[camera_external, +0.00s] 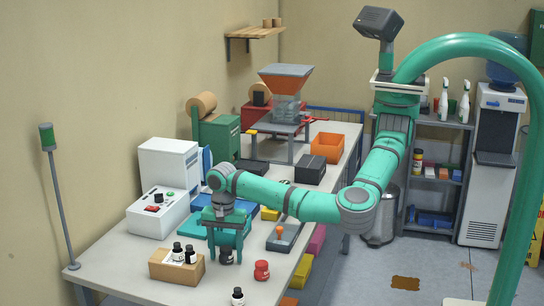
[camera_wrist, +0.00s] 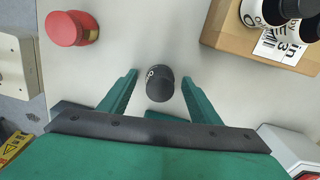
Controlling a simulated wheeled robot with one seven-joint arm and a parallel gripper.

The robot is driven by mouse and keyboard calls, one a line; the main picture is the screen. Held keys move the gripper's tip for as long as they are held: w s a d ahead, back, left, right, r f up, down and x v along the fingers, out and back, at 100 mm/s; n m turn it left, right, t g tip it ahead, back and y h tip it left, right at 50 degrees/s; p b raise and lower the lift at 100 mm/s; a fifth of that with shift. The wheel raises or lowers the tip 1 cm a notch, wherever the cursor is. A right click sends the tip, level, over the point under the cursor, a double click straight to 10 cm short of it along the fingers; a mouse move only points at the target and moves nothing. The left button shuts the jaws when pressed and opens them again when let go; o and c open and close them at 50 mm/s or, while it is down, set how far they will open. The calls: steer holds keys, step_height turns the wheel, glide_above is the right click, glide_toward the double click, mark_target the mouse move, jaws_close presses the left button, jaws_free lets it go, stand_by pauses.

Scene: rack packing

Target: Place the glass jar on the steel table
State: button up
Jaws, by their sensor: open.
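My gripper (camera_external: 226,250) points down over the near part of the pale steel table (camera_external: 210,287). In the wrist view its two green fingers (camera_wrist: 160,76) are apart. A small dark jar with a black lid (camera_wrist: 160,88) stands between them, with a gap on each side. In the external view this jar (camera_external: 226,259) is partly hidden by the fingers. I cannot tell which jar is the glass one.
A cardboard box (camera_external: 165,270) with dark bottles (camera_external: 190,255) on it stands close to my gripper's left. Another dark bottle (camera_external: 238,297) is at the near edge. A white control box (camera_external: 158,214) and blue-green trays lie behind. Bare tabletop surrounds the jars.

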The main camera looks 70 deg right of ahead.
steer(key=c, duration=1.3)
steer(key=shift+r, duration=0.1)
steer(key=shift+r, duration=0.25)
step_height(320, 180, up, 2)
steer(key=shift+r, duration=0.1)
steer(key=s+d+r, duration=0.8)
steer(key=s+r, duration=0.2)
steer(key=s, duration=0.1)
steer(key=shift+d, duration=0.3)
